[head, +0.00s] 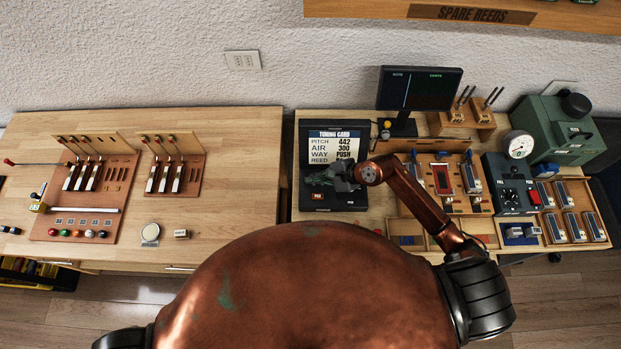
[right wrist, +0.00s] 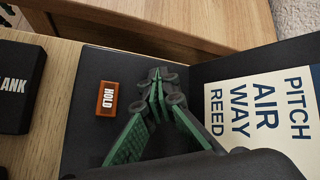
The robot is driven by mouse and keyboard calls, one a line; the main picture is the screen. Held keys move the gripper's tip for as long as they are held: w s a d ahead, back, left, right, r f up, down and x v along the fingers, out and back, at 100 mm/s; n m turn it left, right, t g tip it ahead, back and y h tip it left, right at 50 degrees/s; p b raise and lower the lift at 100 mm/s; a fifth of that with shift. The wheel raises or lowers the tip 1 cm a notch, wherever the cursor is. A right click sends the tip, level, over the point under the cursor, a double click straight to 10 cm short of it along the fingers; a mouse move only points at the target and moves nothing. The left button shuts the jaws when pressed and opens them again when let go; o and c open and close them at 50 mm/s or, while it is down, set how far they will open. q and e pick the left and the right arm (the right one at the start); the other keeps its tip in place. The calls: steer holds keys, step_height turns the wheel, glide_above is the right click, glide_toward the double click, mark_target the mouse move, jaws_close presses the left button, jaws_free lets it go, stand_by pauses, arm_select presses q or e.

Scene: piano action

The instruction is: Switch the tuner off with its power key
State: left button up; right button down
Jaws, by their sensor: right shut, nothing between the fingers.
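My right gripper (head: 338,180) is shut and empty, over the lower part of the black tuning-card stand (head: 345,205). Its closed fingertips also show in the right wrist view (right wrist: 158,88). An orange-brown key marked HOLD (right wrist: 111,101) lies beside the fingertips, apart from them; it seems to be the small key in the head view (head: 318,195). A dark block marked BLANK (right wrist: 18,85) shows at the left of the wrist view. A dark screen (head: 420,88) with NOTE and CENTS labels stands behind. I cannot make out a key marked power. My left gripper is out of view.
The tuning card (head: 333,146) stands upright behind the gripper. A dark box with dials (head: 510,185), a green machine (head: 560,130) and wooden racks crowd the right. The left table (head: 235,160) has clear space at its right side.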

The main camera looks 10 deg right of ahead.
steer(key=shift+d+r, duration=0.1)
steer(key=shift+r, duration=0.15)
steer(key=shift+r+p, duration=1.55)
steer(key=shift+r, duration=1.55)
steer(key=shift+f, duration=0.1)
